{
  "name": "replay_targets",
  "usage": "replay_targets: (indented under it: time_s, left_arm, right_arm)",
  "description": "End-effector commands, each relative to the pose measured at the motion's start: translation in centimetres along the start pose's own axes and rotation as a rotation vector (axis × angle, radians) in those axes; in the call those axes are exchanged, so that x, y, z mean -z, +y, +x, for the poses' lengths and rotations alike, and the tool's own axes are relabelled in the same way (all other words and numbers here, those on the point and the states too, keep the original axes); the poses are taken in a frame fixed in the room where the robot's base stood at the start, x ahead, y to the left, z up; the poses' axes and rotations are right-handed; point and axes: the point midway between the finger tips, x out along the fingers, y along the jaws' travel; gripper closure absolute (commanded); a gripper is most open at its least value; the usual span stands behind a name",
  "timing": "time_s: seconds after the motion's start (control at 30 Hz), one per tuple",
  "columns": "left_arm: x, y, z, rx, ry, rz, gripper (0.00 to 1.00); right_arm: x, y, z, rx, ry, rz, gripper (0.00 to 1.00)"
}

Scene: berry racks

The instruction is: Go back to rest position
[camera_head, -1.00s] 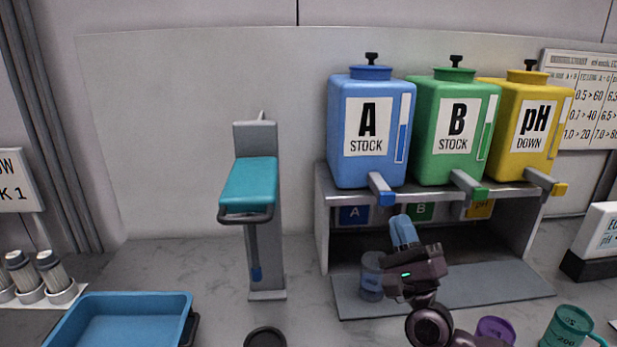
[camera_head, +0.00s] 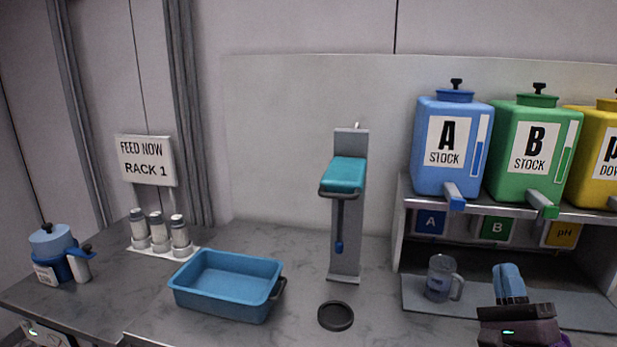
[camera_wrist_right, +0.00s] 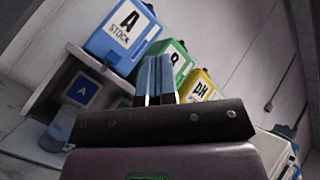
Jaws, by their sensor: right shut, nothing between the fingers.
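My right gripper (camera_head: 509,283) is at the lower right of the head view, with its blue fingers together and nothing between them. It is in front of the dispenser shelf, to the right of a clear cup (camera_head: 441,278) and apart from it. In the right wrist view the shut fingers (camera_wrist_right: 156,78) point up toward the stock tanks. The blue A tank (camera_head: 452,146), green B tank (camera_head: 533,150) and yellow pH tank (camera_head: 598,158) stand on the shelf. My left gripper does not show.
A blue tray (camera_head: 228,284) lies on the left part of the counter. A teal-topped dispenser stand (camera_head: 346,205) and a dark round disc (camera_head: 335,316) are in the middle. Several capped tubes (camera_head: 159,230) and a blue jug (camera_head: 55,250) are at the left.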

Motion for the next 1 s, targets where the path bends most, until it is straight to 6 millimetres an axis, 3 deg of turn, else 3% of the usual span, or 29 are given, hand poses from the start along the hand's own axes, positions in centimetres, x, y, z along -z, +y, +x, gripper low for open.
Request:
replay_targets:
  time_s: [0.03, 0.27, 0.37, 0.6, 0.8, 0.9, 1.0]
  left_arm:
    - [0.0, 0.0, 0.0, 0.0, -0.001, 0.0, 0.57]
    - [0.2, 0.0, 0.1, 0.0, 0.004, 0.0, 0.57]
    - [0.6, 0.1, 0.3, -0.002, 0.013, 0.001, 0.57]
    - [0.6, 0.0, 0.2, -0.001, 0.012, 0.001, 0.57]
    - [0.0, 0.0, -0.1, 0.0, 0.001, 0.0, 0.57]
    - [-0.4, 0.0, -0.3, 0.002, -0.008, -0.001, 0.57]
    - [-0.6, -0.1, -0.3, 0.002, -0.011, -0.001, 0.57]
  right_arm:
    - [0.1, 1.4, -1.7, -0.056, -0.002, -0.085, 1.0]
    - [0.1, 6.3, -8.5, -0.303, -0.09, -0.532, 1.0]
    - [0.3, 8.9, -12.9, -0.452, -0.16, -0.768, 1.0]
    - [1.8, 13.8, -26.4, -0.893, -0.462, -1.347, 1.0]
    - [2.8, 14.6, -35.6, -1.178, -0.754, -1.631, 1.0]
    - [3.0, 14.5, -38.1, -1.256, -0.851, -1.695, 1.0]
    - [3.1, 14.4, -39.3, -1.292, -0.901, -1.724, 1.0]
